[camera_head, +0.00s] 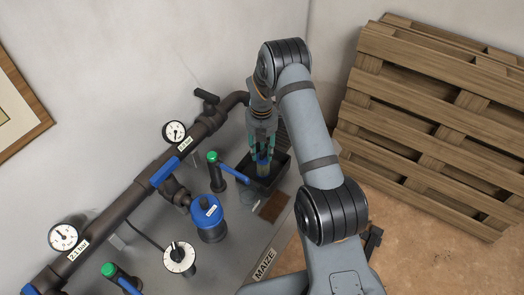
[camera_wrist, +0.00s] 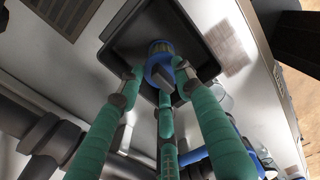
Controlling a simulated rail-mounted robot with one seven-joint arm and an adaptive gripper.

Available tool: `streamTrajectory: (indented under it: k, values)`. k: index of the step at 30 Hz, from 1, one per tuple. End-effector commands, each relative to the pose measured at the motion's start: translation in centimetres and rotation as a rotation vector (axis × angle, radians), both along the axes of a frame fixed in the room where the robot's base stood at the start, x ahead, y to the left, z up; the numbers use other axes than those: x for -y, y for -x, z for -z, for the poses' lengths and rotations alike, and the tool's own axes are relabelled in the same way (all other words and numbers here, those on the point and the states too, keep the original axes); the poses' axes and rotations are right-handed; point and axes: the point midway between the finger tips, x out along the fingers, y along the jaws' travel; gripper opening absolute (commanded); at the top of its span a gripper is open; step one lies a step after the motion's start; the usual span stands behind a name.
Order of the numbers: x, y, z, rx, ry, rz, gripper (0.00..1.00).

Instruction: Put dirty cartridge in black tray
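The dirty cartridge (camera_wrist: 160,62), with a blue end cap and a dull yellowish ribbed body, shows between my fingertips in the wrist view. It is small and partly hidden by the fingers in the head view (camera_head: 263,163). My gripper (camera_head: 262,150) has three green fingers pointing down, and their tips close in around the blue cap (camera_wrist: 161,78). The black tray (camera_wrist: 205,52) lies behind the cartridge in the wrist view; in the head view its rim (camera_head: 284,172) surrounds the cartridge. I cannot tell whether the cartridge touches the tray floor.
A blue-capped housing (camera_head: 208,218) stands left of the tray. A pipe with gauges (camera_head: 175,132) and a green-topped valve with a blue handle (camera_head: 213,158) stand close by. A brown mat (camera_head: 273,207) lies in front of the tray. Pallets (camera_head: 435,120) lean at right.

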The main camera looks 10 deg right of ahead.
Motion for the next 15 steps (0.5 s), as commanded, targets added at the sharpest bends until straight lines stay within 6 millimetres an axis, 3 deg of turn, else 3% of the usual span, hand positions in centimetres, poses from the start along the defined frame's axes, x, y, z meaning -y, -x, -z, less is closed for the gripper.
streamTrajectory:
  k: [8, 15]
  values:
    - [0.0, -0.1, -1.1, 0.004, 0.000, -0.001, 0.35]
    - [0.0, -0.2, -5.9, 0.006, -0.001, -0.001, 0.35]
